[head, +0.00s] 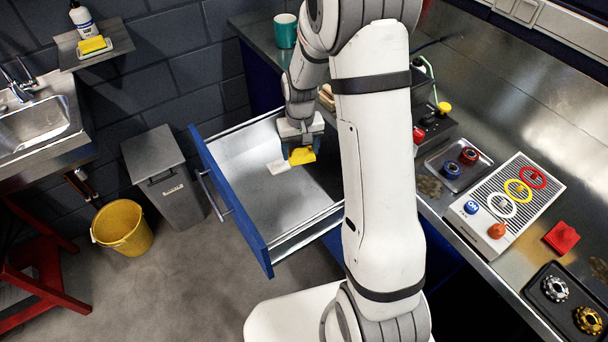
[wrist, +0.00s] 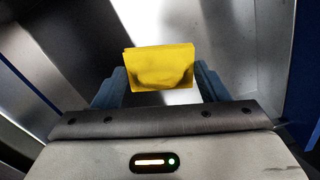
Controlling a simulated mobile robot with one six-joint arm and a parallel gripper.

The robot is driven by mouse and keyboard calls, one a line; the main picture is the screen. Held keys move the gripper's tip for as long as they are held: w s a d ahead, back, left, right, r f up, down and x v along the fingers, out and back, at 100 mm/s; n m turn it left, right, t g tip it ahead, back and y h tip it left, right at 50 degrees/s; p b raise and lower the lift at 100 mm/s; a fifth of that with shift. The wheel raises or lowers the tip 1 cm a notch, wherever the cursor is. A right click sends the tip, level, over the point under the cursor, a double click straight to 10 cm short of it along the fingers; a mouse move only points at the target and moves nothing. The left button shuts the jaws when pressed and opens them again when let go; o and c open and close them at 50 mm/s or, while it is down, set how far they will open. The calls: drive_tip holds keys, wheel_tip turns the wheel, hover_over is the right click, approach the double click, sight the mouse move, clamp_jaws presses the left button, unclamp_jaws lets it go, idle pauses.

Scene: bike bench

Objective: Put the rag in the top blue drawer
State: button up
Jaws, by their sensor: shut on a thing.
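The yellow rag (head: 302,156) is in my gripper, over the open blue drawer (head: 226,199). In the wrist view the rag (wrist: 158,68) sits between the two blue-grey fingers of my gripper (wrist: 160,86), which is shut on it. The drawer is pulled out from the bench, and its grey inside shows below the rag. A pale flat patch or item (head: 278,167) shows in the drawer just left of the rag; I cannot tell which. The exact height of the rag above the drawer floor is unclear.
A grey bin (head: 168,180) and a yellow bucket (head: 122,228) stand left of the drawer. A teal mug (head: 285,31) stands at the bench's far end. A ringed board (head: 507,204), a red block (head: 562,237) and a black tray (head: 545,305) lie on the bench at right.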

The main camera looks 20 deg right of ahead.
sight(302, 149)
drive_tip(key=shift+d+f+b, duration=0.15)
drive_tip(key=shift+f+b, duration=0.35)
drive_tip(key=shift+b, duration=0.15)
wheel_tip(302, 149, down, 2)
drive_tip(key=n+b, duration=0.1)
drive_tip(key=b, duration=0.3)
drive_tip(key=shift+s, duration=0.1)
drive_tip(key=f+n+b, duration=0.1)
drive_tip(key=b, duration=0.2)
drive_tip(key=shift+s+d+f+n, duration=0.1)
drive_tip(key=shift+f+n, duration=0.1)
drive_tip(key=shift+n, duration=0.1)
drive_tip(key=shift+s+f+n+b, duration=0.15)
drive_tip(key=shift+f+n+b, duration=0.2)
drive_tip(key=shift+b, duration=0.5)
drive_tip(key=shift+f, duration=0.2)
wheel_tip(302, 149, down, 9)
drive_tip(key=shift+f+b, duration=0.1)
drive_tip(key=shift+b, duration=0.25)
drive_tip(key=shift+f+b, duration=0.55)
